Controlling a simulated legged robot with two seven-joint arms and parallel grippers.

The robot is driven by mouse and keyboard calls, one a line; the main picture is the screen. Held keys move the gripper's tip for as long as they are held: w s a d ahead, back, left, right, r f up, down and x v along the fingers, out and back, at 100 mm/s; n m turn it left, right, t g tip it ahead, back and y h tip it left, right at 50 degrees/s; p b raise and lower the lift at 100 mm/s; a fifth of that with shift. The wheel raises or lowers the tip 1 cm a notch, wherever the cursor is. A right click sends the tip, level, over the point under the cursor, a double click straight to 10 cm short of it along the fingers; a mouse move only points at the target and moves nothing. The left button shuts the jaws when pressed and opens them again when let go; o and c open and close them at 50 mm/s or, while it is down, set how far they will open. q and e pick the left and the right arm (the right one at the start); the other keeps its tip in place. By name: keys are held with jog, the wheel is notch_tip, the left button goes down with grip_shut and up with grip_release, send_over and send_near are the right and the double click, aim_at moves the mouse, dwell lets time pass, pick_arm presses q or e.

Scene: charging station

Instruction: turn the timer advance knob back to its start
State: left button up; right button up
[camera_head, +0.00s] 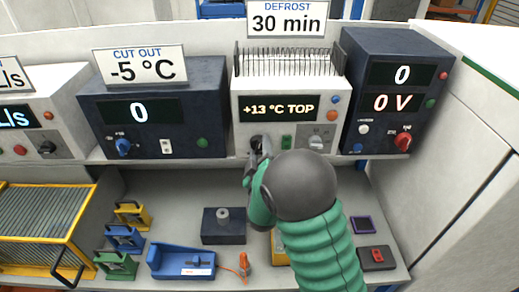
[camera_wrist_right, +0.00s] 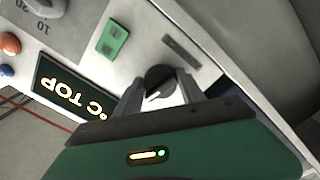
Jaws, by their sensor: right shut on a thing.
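The white defrost unit (camera_head: 238,128) stands on the shelf under a "DEFROST 30 min" sign (camera_head: 287,19), and its display (camera_head: 279,108) reads "+13 °C TOP". A dark round knob (camera_head: 256,141) is at the lower left of its front panel. My right gripper (camera_head: 260,151) is at this knob and partly covers it. In the right wrist view, the black knob (camera_wrist_right: 158,77) with a light pointer mark sits between the two fingers of my right gripper (camera_wrist_right: 161,88), which is shut on it. The knob's label is too small to read. My left gripper is not in view.
Beside the knob are a green switch (camera_head: 286,142) and a grey numbered dial (camera_head: 316,143). Dark units stand left (camera_head: 150,105) and right (camera_head: 395,92). Below lie a dark block (camera_head: 223,236), a blue tray (camera_head: 180,262) and several small coloured holders. My right arm hides part of the bench.

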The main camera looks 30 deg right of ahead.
jog(key=shift+n, duration=1.2)
jog(key=o, duration=1)
jog(key=shift+c, duration=0.2)
jog(key=o, duration=0.4)
jog(key=shift+w+f, duration=0.1)
jog(key=shift+w, duration=0.05)
